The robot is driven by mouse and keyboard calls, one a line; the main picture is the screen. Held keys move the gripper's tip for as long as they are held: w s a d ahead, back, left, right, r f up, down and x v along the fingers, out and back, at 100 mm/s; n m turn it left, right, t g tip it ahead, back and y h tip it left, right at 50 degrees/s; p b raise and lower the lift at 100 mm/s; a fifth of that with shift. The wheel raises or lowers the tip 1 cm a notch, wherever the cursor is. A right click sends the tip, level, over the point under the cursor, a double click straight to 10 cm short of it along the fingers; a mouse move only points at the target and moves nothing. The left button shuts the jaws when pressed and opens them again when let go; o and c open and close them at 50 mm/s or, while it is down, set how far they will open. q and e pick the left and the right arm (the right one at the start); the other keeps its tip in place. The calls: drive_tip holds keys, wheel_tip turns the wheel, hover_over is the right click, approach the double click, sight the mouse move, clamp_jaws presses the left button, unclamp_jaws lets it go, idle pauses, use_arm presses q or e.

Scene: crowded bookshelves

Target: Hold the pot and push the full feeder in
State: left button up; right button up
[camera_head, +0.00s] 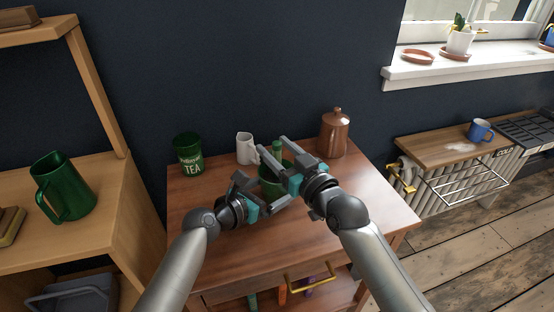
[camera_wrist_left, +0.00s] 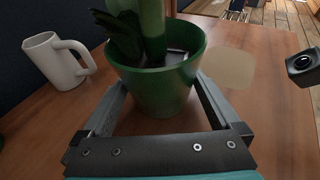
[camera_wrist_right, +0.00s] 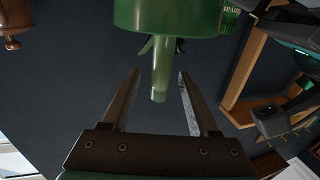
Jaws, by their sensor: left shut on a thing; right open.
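The green pot (camera_head: 265,186) stands on the wooden cabinet top, partly hidden by my grippers. My left gripper (camera_wrist_left: 155,98) is shut on it, one finger on each side. The feeder, a lighter green upright tube (camera_head: 277,151), rises from the pot beside dark leaves (camera_wrist_left: 122,38); it also shows in the left wrist view (camera_wrist_left: 152,30). My right gripper (camera_head: 274,147) is open at the feeder's upper part. In the right wrist view, which is upside down, the feeder (camera_wrist_right: 160,80) shows between its fingers, with gaps on both sides.
A white mug (camera_head: 245,149), a green tea tin (camera_head: 188,157) and a brown lidded canister (camera_head: 333,134) stand at the back of the cabinet top (camera_head: 220,255). The front is clear. A shelf with a green jug (camera_head: 62,188) is at left.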

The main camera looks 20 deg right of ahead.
clamp_jaws()
idle(0.5)
